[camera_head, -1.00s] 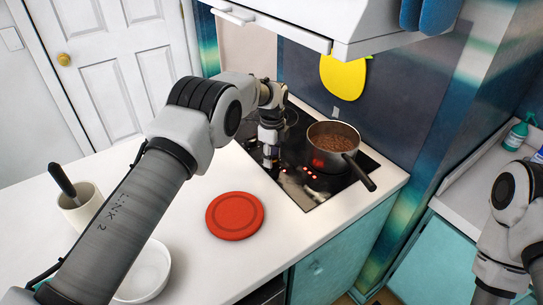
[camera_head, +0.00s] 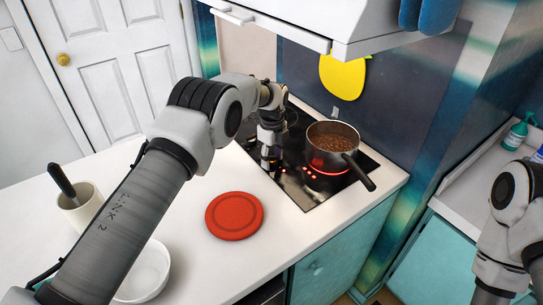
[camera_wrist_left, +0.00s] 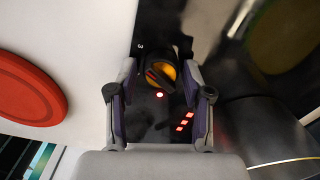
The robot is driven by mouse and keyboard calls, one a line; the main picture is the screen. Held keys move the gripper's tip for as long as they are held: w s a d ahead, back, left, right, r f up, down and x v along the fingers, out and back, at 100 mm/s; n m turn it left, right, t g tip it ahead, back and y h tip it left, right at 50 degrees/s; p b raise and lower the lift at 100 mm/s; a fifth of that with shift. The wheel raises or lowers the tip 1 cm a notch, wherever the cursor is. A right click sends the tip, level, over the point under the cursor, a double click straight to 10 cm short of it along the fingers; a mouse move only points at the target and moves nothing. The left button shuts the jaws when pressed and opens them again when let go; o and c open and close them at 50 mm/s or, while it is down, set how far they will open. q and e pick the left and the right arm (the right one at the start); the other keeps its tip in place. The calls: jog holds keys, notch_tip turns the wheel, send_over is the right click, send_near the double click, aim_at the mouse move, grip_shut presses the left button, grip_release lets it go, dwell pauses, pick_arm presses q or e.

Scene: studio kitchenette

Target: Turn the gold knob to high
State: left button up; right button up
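The gold knob (camera_wrist_left: 161,74) shows in the left wrist view on the black hob (camera_head: 323,190), with a dark bar across its face and a red mark at the bar's left end. My left gripper (camera_wrist_left: 160,72) has its two fingers apart, one on each side of the knob, with small gaps visible between. In the head view the left gripper (camera_head: 269,163) points down at the hob's front left, and it hides the knob. My right arm shows at the right edge, but its gripper is out of view.
A steel saucepan (camera_head: 334,158) of brown food stands on a red-glowing burner, its dark handle sticking out toward the front right. A red round mat (camera_head: 235,215) lies on the white counter (camera_head: 205,265). A white bowl (camera_head: 147,275) is partly behind my arm.

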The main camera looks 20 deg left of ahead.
aim_at(273, 157)
pick_arm(q)
jog(key=shift+r, duration=0.15)
jog(key=shift+w+r, duration=0.1)
jog(key=shift+r, duration=0.3)
notch_tip(273, 157, up, 11)
